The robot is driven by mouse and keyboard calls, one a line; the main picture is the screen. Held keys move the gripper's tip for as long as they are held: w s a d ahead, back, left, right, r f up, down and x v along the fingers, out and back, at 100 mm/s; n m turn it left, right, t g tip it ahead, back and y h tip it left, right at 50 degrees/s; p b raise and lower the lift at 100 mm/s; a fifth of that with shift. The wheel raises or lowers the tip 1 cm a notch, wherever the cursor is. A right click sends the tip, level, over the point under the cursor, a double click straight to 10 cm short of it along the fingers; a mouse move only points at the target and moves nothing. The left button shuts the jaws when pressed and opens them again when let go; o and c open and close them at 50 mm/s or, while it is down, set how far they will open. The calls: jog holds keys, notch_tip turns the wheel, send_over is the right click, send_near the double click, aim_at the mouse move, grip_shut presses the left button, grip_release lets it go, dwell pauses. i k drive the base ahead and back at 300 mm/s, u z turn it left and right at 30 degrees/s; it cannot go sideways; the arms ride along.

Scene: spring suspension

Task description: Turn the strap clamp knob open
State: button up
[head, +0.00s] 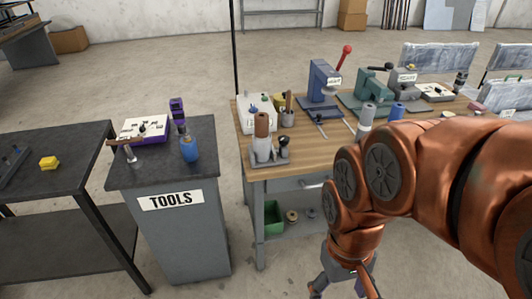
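A grey fixture (268,160) stands at the front left corner of the wooden bench. It holds an upright cylinder with a copper-brown top (262,125). A small dark knob (284,142) sits on its right side and may be the strap clamp knob. The strap itself is too small to make out, and I cannot tell how far the knob is turned. My gripper (342,288) hangs low in front of the bench, below and to the right of the fixture and well apart from it. The picture's bottom edge cuts it off, so its fingertips do not show clearly.
The wooden bench (315,155) carries a blue press (322,85), a green press (368,95) and loose tools. Left of it stands the TOOLS cabinet (190,235) with a blue-and-purple tool (187,145). A gap of floor separates them. My arm hides the bench's right front.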

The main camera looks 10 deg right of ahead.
aim_at(284, 141)
jog(key=z, duration=0.7)
jog(key=i, duration=0.6)
jog(key=u, duration=1.45)
